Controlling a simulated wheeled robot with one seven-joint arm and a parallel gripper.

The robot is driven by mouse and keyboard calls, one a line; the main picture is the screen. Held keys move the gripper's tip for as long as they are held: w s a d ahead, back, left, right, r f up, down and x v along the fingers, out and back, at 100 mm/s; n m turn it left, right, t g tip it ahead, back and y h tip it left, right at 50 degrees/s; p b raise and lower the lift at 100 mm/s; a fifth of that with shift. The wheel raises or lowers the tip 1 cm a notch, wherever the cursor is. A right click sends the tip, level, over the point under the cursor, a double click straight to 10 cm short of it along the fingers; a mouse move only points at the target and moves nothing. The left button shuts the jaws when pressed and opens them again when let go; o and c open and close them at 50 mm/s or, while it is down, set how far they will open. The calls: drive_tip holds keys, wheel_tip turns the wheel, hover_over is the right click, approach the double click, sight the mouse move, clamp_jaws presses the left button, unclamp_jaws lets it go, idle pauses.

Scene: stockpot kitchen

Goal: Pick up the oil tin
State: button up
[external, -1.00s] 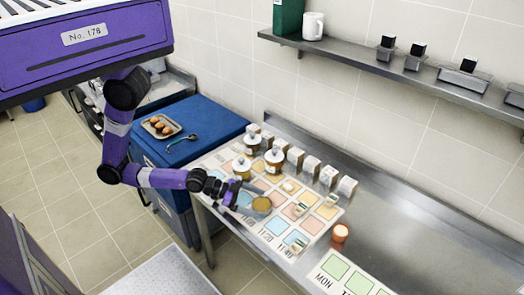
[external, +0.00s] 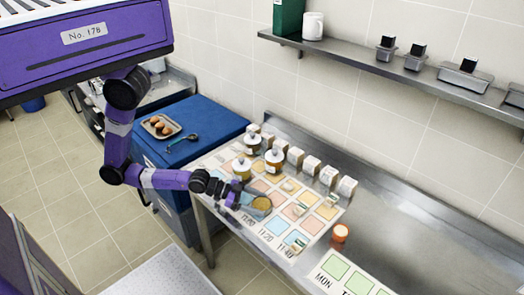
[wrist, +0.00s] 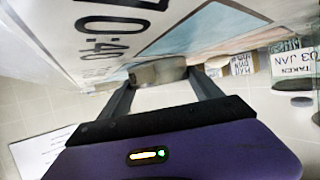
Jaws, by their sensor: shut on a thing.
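The oil tin (external: 261,205) is a short round metal tin with a golden-brown top, standing on the printed mat at the near left of the steel counter. My gripper (external: 251,202) reaches it from the left, low over the mat, and is shut on it. In the wrist view the tin (wrist: 158,72) sits between the two finger ends of my gripper (wrist: 160,84). The wrist picture is tilted, and most of the tin's side is hidden by the fingers in the external view. I see no clear gap between tin and mat.
Several white cartons (external: 311,165) line the mat's back edge.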

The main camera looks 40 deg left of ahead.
sight(258, 203)
drive_tip(key=shift+r, duration=0.15)
wheel_tip(258, 203, up, 20)
drive_tip(key=p, duration=0.3)
